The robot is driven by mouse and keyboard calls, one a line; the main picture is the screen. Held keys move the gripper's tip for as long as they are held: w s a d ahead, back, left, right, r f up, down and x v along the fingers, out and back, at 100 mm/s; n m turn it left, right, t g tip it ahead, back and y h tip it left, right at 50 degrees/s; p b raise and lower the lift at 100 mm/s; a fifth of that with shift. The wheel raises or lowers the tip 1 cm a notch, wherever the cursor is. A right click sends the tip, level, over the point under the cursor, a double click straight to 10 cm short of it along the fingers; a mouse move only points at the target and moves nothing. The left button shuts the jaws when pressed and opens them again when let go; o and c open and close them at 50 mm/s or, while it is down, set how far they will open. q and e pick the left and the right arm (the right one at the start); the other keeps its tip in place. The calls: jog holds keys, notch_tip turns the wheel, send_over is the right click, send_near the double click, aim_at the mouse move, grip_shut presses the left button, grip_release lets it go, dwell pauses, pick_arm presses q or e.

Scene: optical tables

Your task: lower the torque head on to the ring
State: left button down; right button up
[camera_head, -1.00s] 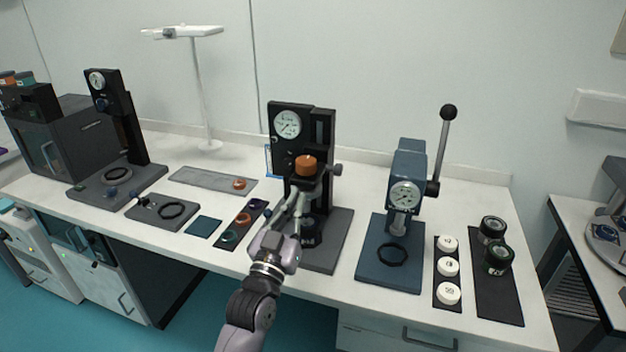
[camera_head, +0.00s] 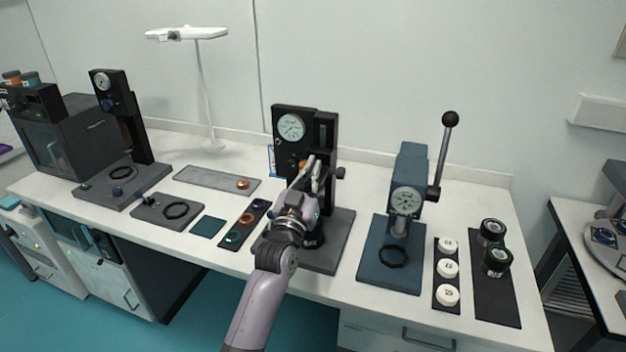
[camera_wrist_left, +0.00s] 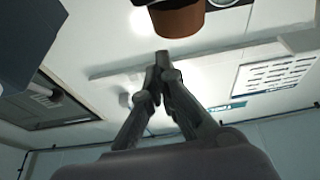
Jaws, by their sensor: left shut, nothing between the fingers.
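The middle stand (camera_head: 333,195) is dark, with a round white dial (camera_head: 291,127) on its upper head. An orange-brown cap (camera_head: 302,163) sits below the dial, mostly hidden behind my gripper; I take this part for the torque head. In the left wrist view the cap (camera_wrist_left: 178,18) is close above my fingertips, with a small gap. My left gripper (camera_head: 313,162) is shut and empty in front of the cap; its fingers meet in the left wrist view (camera_wrist_left: 162,60). A black round part (camera_head: 314,239) shows on the stand's base; I cannot make out the ring there.
A blue press (camera_head: 407,200) with a raised lever stands to the right, beside white round pieces (camera_head: 448,268) and black jars (camera_head: 496,260). To the left are a strip of rings (camera_head: 240,226), a teal mat (camera_head: 208,226) and another dial stand (camera_head: 118,110).

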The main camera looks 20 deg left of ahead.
pick_arm(q)
notch_tip(320, 180, down, 4)
jog(key=shift+f, duration=0.1)
dwell(0.4)
notch_tip(320, 180, down, 10)
jog(key=b, duration=0.7)
jog(key=shift+f, duration=0.25)
jog(key=shift+s, duration=0.1)
notch_tip(320, 180, up, 5)
jog(key=p, duration=0.3)
jog(key=b+v, duration=0.2)
jog(key=v, duration=0.8)
jog(key=shift+f, duration=0.35)
